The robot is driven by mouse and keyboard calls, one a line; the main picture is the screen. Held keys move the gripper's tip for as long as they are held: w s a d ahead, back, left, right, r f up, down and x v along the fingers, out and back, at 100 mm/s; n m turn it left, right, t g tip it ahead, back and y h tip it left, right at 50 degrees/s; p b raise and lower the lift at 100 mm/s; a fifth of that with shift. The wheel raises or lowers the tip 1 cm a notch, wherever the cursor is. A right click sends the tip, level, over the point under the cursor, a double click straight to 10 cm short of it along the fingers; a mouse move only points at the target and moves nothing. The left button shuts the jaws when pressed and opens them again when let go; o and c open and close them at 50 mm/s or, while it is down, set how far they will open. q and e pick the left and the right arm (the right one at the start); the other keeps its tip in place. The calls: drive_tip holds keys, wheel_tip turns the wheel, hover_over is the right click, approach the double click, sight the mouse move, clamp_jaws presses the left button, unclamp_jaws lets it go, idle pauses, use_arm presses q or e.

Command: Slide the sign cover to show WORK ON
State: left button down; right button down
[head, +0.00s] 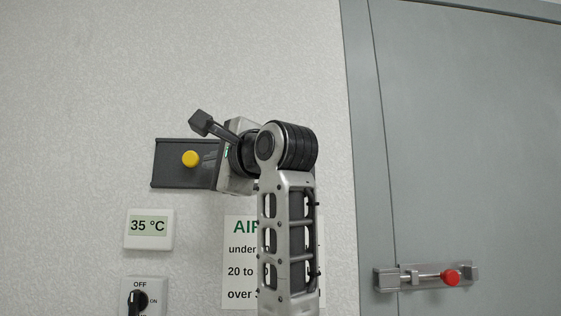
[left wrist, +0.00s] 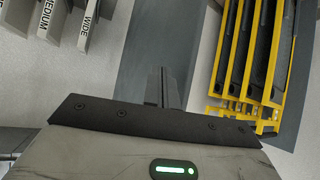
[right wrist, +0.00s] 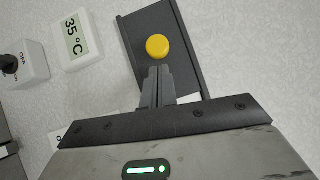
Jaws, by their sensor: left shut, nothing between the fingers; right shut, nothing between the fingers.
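The sign is a dark grey rectangular panel (head: 168,178) on the wall, with a round yellow knob (head: 190,158) on it. No lettering shows on its visible part, and its right part is hidden behind my right gripper and arm in the head view. In the right wrist view the dark panel (right wrist: 185,82) and yellow knob (right wrist: 158,47) lie just beyond the fingertips. My right gripper (right wrist: 158,70) is shut and empty, pointing at the knob's near side; I cannot tell whether it touches. My left gripper (left wrist: 165,72) is shut and empty, away from the sign.
Below the sign are a 35 °C display (head: 148,228), a rotary switch (head: 138,298) and a printed notice (head: 240,260). A grey door (head: 460,150) with a red-knobbed bolt (head: 450,278) is at right. The left wrist view shows a yellow rack (left wrist: 225,65) and labelled blocks (left wrist: 92,22).

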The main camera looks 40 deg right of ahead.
drive_tip(key=s+d+f+b, duration=0.1)
drive_tip(key=s+b, duration=0.3)
drive_tip(key=s, duration=0.8)
drive_tip(key=shift+d+f, duration=0.15)
drive_tip(key=shift+d, duration=0.35)
